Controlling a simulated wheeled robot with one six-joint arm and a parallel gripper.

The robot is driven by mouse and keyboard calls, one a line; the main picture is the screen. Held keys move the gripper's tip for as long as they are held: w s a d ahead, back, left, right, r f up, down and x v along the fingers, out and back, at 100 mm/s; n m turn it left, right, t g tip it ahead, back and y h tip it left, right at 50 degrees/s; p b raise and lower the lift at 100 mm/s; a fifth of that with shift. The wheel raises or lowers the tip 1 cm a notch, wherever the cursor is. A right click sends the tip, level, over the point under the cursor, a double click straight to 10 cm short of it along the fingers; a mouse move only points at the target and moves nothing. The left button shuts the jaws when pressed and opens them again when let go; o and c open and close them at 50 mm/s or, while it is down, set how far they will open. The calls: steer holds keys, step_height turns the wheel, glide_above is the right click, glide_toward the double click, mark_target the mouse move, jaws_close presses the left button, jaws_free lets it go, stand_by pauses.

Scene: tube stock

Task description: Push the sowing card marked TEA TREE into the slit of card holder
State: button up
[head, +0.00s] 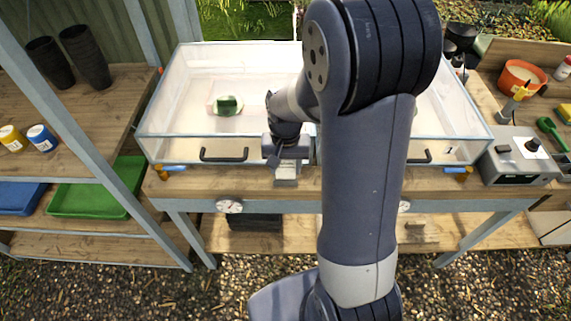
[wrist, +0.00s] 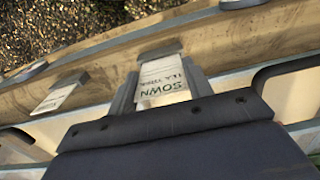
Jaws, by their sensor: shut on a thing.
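My gripper (wrist: 160,72) is shut on a pale card (wrist: 163,85), with one finger at each side of it. The card reads SOWN and, in smaller letters, TEA TREE, upside down in the wrist view. A grey card holder (wrist: 158,52) lies at the card's far end; whether the card is in its slit or only against it, I cannot tell. In the head view my gripper (head: 287,150) is at the front of the clear-walled case, left of my arm, with the pale card (head: 287,172) below it.
A second card (wrist: 55,98) with a grey holder (wrist: 70,79) stands to the left in the wrist view. The clear case (head: 190,130) has dark handles (head: 224,155) in front. The wooden bench edge (head: 250,188) runs below. A grey box (head: 518,160) stands at right.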

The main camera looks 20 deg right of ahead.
steer(key=shift+f+b, duration=0.85)
steer(key=shift+f, duration=0.25)
stand_by(0.8)
steer(key=o, duration=1.6)
steer(key=shift+r, duration=0.25)
steer(key=shift+r+p, duration=0.95)
steer(key=shift+r, duration=0.1)
step_height(320, 180, up, 6)
steer(key=p, duration=0.4)
steer(key=shift+f, duration=0.2)
